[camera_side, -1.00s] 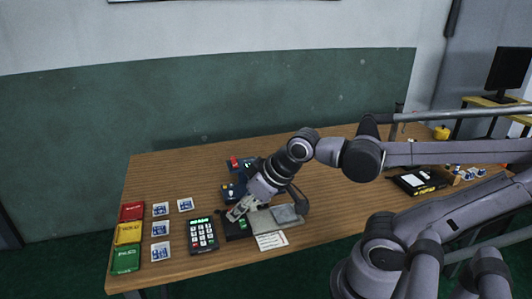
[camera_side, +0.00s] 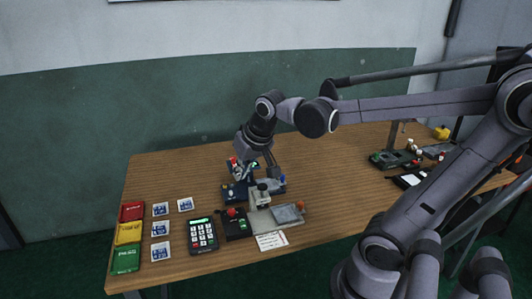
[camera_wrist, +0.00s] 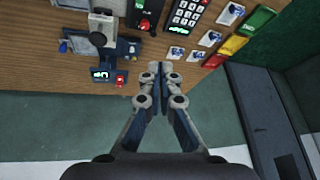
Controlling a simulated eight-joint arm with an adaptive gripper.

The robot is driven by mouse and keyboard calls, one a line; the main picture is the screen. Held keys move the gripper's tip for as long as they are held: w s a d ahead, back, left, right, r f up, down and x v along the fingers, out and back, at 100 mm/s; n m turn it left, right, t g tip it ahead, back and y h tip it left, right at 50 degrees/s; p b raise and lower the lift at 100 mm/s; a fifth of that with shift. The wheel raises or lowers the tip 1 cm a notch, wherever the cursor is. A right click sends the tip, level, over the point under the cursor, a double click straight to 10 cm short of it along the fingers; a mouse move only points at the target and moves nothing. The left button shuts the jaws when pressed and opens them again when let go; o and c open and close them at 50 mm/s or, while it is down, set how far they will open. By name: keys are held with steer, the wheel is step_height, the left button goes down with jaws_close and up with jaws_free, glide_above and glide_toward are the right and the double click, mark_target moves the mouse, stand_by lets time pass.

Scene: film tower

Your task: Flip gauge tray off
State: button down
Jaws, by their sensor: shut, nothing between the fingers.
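A blue gauge unit (camera_side: 234,193) stands in the middle of the table. In the wrist view its base (camera_wrist: 103,62) carries a small lit display (camera_wrist: 100,74) and a red switch (camera_wrist: 120,80). I cannot tell which way the switch is set. My gripper (camera_side: 239,174) is at the back of this unit, pointing down, and partly hides it in the side view. In the wrist view my gripper (camera_wrist: 160,70) is shut and empty, with its tips to the right of the red switch and apart from it in the picture.
A black box with a red knob (camera_side: 233,211) stands in front, beside a keypad (camera_side: 202,235). A grey plate (camera_side: 262,221) lies to its right. Red, yellow and green trays (camera_side: 126,234) and several blue-and-white cards (camera_side: 160,229) are at left. The back left tabletop is clear.

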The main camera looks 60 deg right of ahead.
steer(key=w+d+m+g, duration=0.2)
steer(key=w+d+m, duration=0.25)
steer(key=d, duration=0.45)
steer(key=m+g+h, duration=0.1)
steer(key=m+g, duration=0.4)
steer(key=m, duration=1)
glide_above(272, 181)
steer(key=s+d, duration=0.3)
steer(key=s, duration=0.2)
step_height(272, 181, down, 11)
steer(key=shift+s+d+f, duration=0.1)
steer(key=shift+s+f, duration=0.1)
steer(key=shift+f, duration=0.15)
steer(key=x, duration=0.9)
steer(key=shift+s+d, duration=0.1)
steer(key=shift+s, duration=0.1)
steer(key=shift+w+a+f, duration=0.25)
steer(key=shift+w+a, duration=0.1)
steer(key=shift+a, duration=0.2)
steer(key=shift+w+a+f, duration=0.2)
steer(key=shift+w+a, duration=0.2)
steer(key=shift+a, duration=0.1)
steer(key=shift+w+a, duration=0.35)
steer(key=shift+a, duration=0.15)
